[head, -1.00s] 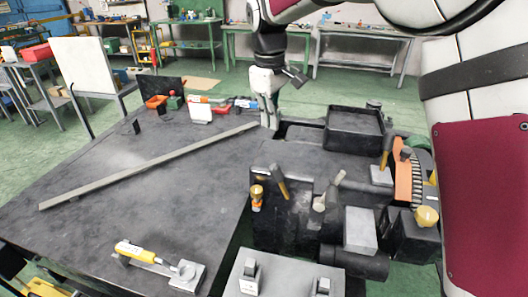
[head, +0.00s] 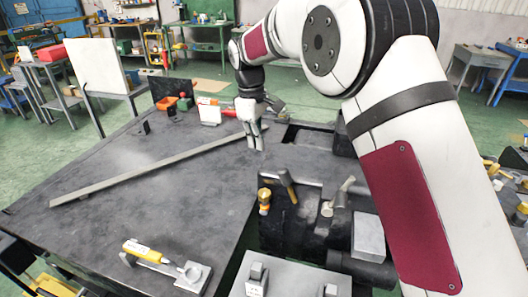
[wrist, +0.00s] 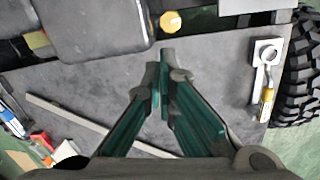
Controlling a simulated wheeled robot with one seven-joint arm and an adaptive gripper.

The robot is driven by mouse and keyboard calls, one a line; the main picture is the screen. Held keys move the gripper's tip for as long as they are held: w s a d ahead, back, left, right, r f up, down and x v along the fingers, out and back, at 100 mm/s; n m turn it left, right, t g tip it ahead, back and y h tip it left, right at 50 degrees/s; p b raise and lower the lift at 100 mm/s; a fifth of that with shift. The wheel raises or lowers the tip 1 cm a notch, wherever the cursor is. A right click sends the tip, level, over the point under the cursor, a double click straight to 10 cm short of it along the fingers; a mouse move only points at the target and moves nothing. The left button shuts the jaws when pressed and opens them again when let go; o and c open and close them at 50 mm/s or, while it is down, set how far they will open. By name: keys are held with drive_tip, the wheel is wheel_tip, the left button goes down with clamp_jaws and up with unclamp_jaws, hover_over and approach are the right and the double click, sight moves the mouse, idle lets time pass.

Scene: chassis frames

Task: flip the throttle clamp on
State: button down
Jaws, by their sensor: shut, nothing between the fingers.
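A yellow-handled clamp-like piece (head: 150,252) lies low on the front of the dark table, with its handle flat and a ring on a grey plate (head: 193,275). It also shows at the right of the wrist view (wrist: 266,95). I cannot tell for certain that it is the throttle clamp. Several levers also stand on the black block, one with an amber knob (head: 264,196) and one with a pale handle (head: 345,186). My gripper (head: 255,146) points down over the table near the bar's far end, shut and empty, apart from all of these. Its fingertips meet in the wrist view (wrist: 163,68).
A long grey bar (head: 150,165) lies diagonally across the dark table (head: 130,205). A grey block (head: 368,238) and a grey plate with posts (head: 285,277) stand at front right. Small red and orange items (head: 184,103) sit at the back. The table's middle left is clear.

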wheel_tip(320, 180, down, 10)
drive_tip(key=r+p, duration=0.1)
drive_tip(key=p, duration=0.1)
drive_tip(key=shift+s+d+r+p, duration=0.15)
drive_tip(key=shift+d+r+p, duration=0.1)
drive_tip(key=shift+d, duration=0.4)
drive_tip(key=shift+s+d+r+p, duration=0.1)
drive_tip(key=shift+s+d+r, duration=0.1)
drive_tip(key=shift+d, duration=0.5)
drive_tip(key=shift+s+d+r+p, duration=0.15)
drive_tip(key=shift+d+r+p, duration=0.1)
drive_tip(key=shift+d, duration=0.4)
